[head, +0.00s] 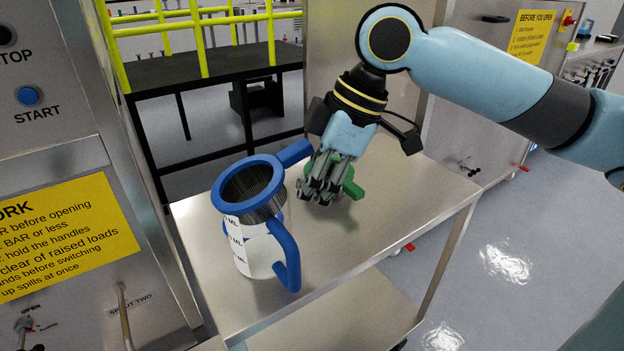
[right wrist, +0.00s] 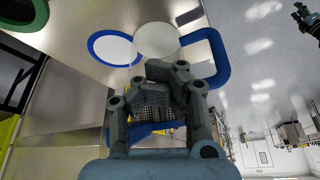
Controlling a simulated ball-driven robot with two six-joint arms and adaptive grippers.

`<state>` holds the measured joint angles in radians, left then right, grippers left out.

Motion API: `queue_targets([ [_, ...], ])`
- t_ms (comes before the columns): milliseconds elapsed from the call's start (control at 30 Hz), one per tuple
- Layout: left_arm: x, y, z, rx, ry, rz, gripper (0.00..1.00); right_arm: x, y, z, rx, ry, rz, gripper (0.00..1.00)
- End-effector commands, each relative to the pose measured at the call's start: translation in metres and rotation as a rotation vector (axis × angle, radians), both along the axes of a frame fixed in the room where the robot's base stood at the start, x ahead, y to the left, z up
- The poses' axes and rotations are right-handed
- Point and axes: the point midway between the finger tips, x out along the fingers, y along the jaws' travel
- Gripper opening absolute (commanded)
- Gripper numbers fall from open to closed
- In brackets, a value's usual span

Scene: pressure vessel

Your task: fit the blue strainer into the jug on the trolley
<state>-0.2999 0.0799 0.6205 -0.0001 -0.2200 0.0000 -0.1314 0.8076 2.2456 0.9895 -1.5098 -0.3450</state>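The white jug (head: 258,258) with "ML" marks and a blue handle stands on the steel trolley (head: 395,215). The blue strainer, a ring (head: 222,186) with a dark ribbed basket, is over the jug's mouth; how deep it sits I cannot tell. Its blue handle (head: 295,152) runs right to my right gripper (head: 324,190).
A green-rimmed item (head: 352,186) stands on the trolley just behind my right gripper. A steel panel with a START button (head: 28,95) rises at the left. The trolley's right part is bare. A black platform with yellow rails (head: 198,40) is behind.

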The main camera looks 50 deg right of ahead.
Motion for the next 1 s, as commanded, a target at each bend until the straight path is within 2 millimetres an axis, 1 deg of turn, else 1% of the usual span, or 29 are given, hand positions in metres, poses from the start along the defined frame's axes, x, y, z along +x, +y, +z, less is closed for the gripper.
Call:
queue_targets([
  [100, 0.000, 0.000, 0.000, 0.000, -0.001, 0.000, 0.40, 0.000, 0.000, 0.000, 0.000, 0.000, 0.000, 0.01],
  [300, 0.001, 0.000, 0.000, 0.000, -0.001, 0.000, 0.40, 0.000, 0.000, 0.000, 0.000, 0.000, 0.000, 0.27],
  [367, 0.001, 0.000, 0.000, 0.000, -0.001, 0.000, 0.40, 0.000, 0.000, 0.000, 0.000, 0.000, 0.000, 0.34],
  [667, 0.000, 0.001, 0.000, 0.001, 0.000, 0.000, 0.40, 0.001, 0.000, 0.003, -0.002, -0.002, 0.001, 0.34],
  [767, 0.000, 0.001, 0.000, 0.001, 0.000, 0.000, 0.40, 0.001, -0.001, 0.014, -0.003, -0.004, 0.002, 0.34],
  [1000, 0.000, 0.000, 0.000, 0.000, 0.000, 0.000, 0.40, 0.001, -0.001, 0.063, -0.006, -0.005, 0.003, 0.34],
])
